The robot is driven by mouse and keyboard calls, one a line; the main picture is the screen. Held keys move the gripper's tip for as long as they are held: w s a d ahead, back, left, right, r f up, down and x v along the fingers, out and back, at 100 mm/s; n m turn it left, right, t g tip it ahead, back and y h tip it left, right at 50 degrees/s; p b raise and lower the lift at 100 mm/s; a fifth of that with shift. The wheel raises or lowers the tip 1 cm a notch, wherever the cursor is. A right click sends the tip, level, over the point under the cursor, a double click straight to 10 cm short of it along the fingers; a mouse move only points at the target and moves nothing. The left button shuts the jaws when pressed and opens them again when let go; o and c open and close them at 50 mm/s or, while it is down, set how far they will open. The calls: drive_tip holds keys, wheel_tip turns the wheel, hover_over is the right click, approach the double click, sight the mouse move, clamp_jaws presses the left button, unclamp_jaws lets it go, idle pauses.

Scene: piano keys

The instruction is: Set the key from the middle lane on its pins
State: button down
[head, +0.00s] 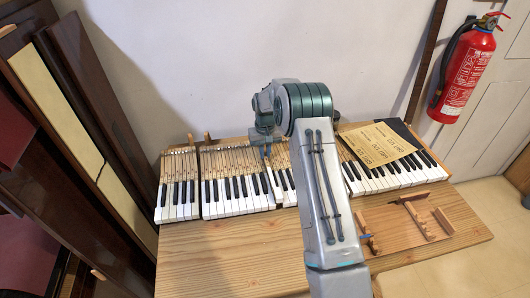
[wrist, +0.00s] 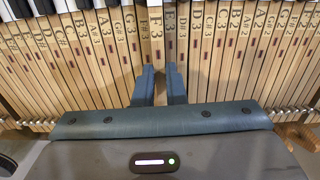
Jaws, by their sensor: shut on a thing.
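My gripper (head: 266,152) is over the key rows left of the middle of the keyboard, pointing down. In the wrist view its two blue fingers (wrist: 160,84) stand on either side of a long pale wooden key (wrist: 156,42) marked F 3, and are shut on it. The held key lies in line with the neighbouring wooden keys (wrist: 93,50), close between them. Its far end shows white at the top edge. I cannot tell whether it sits on its pins; the pins are hidden. My arm hides part of the keyboard in the head view.
The keyboard (head: 235,195) runs along a wooden table (head: 215,265) against a white wall. Yellow printed sheets (head: 380,145) lie over its right part. A brown board (head: 395,228) with wooden pieces (head: 443,221) lies at front right. Front left of the table is clear.

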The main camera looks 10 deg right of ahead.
drive_tip(key=shift+f+b, duration=0.55)
drive_tip(key=shift+f, duration=0.15)
drive_tip(key=c, duration=1.8)
unclamp_jaws()
drive_tip(key=shift+r, duration=0.15)
drive_tip(key=shift+r+p, duration=0.5)
drive_tip(key=shift+r, duration=0.5)
drive_tip(key=o, duration=0.5)
drive_tip(key=shift+o, duration=0.2)
